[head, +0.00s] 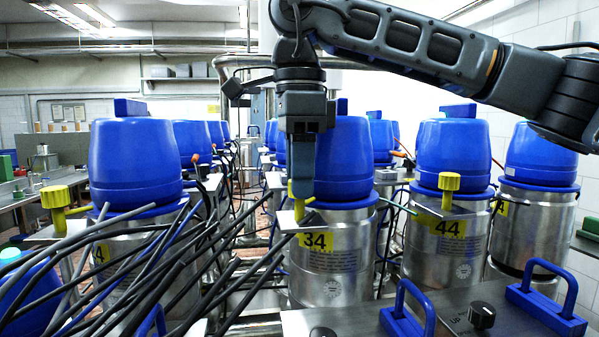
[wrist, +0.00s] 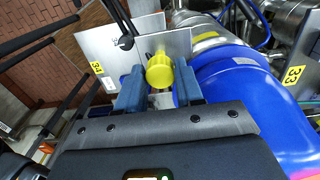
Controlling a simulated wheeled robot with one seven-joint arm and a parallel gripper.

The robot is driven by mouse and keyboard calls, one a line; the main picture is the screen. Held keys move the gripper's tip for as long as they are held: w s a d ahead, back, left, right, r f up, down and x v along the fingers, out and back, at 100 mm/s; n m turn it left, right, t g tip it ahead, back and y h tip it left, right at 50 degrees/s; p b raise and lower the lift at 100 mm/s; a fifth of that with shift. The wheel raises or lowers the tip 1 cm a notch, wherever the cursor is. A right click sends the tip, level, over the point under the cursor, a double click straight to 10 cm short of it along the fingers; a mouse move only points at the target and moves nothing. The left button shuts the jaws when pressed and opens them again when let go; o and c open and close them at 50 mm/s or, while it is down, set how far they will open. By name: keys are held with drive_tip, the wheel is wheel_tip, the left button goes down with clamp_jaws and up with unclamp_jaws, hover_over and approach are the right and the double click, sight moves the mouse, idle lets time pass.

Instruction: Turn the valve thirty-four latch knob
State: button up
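The valve thirty-four knob is a yellow latch knob (head: 298,205) on a metal plate in front of the steel drum labelled 34 (head: 330,270). My gripper (head: 302,185) points down over it and hides its top in the head view. In the wrist view the round yellow knob (wrist: 160,70) sits between the two blue-grey fingertips of my gripper (wrist: 160,82), one on each side. The fingers are apart and very close to the knob's sides. I cannot tell whether they touch it. A yellow 34 label (wrist: 97,68) shows on the plate to the left.
Drum 44 (head: 448,240) with its own yellow knob (head: 449,183) stands to the right. Another yellow knob (head: 56,198) is at the left. Many dark hoses (head: 150,260) cross the lower left. A panel with blue handles (head: 407,312) is in front at the lower right.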

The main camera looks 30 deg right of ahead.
drive_tip(key=c, duration=0.6)
drive_tip(key=shift+n, duration=0.3)
drive_tip(key=n, duration=0.3)
drive_tip(key=shift+n, duration=0.3)
drive_tip(key=n, duration=0.4)
drive_tip(key=shift+n, duration=0.3)
drive_tip(key=n, duration=0.4)
drive_tip(key=shift+n, duration=2.1)
